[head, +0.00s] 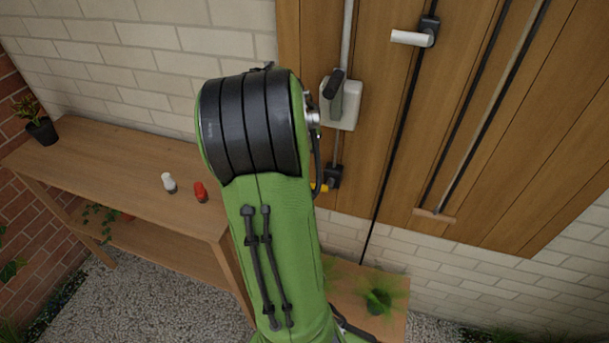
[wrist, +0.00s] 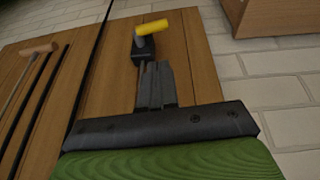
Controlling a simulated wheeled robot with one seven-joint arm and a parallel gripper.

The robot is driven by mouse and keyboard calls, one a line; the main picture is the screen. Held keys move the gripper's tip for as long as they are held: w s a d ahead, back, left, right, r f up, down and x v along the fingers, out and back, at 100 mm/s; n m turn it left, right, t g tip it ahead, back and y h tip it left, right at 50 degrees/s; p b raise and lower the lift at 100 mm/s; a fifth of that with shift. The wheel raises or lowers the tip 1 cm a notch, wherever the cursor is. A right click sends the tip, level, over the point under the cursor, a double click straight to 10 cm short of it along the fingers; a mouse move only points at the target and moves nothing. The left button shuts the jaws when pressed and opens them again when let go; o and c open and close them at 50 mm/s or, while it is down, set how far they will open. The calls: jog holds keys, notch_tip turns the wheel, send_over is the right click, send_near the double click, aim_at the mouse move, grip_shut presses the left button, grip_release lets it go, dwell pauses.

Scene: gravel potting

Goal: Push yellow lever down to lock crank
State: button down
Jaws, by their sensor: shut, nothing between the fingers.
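The yellow lever (wrist: 153,28) sticks out sideways from a dark block (wrist: 143,48) on the wooden panel in the wrist view. In the head view only a small yellow piece of the lever (head: 319,187) shows beside my arm, next to the dark block (head: 333,177) on a grey rod. My gripper (wrist: 156,68) is shut and empty, its fingers pointing toward the block and lever. A gap shows in the picture between the fingertips and the lever; I cannot tell whether they touch the block. My arm hides most of the gripper in the head view.
A light grey box (head: 348,106) with a dark handle sits above the lever. A white handle (head: 411,38) on a black rod is to its right. A wooden bench (head: 110,165) with a white and a red bottle stands left. A small plant (head: 378,300) is below.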

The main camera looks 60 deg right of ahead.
jog(key=b+x, duration=0.2)
jog(key=x, duration=1.1)
jog(key=shift+s+a+f+b, duration=0.25)
jog(key=shift+f+b, duration=0.15)
jog(key=shift+f, duration=0.1)
jog(key=shift+w+f+g, duration=0.2)
jog(key=shift+f+g, duration=0.05)
jog(key=shift+g, duration=0.45)
notch_tip(320, 180, down, 7)
jog(key=n+g+h+b, duration=0.2)
jog(key=g, duration=0.7)
jog(key=shift+s+n+g+h, duration=0.3)
jog(key=shift+s+g+h, duration=0.05)
jog(key=shift+g+h, duration=0.05)
jog(key=shift+s, duration=0.1)
dwell(0.4)
jog(key=p+v, duration=0.2)
jog(key=v, duration=1.3)
jog(key=shift+w+r, duration=0.25)
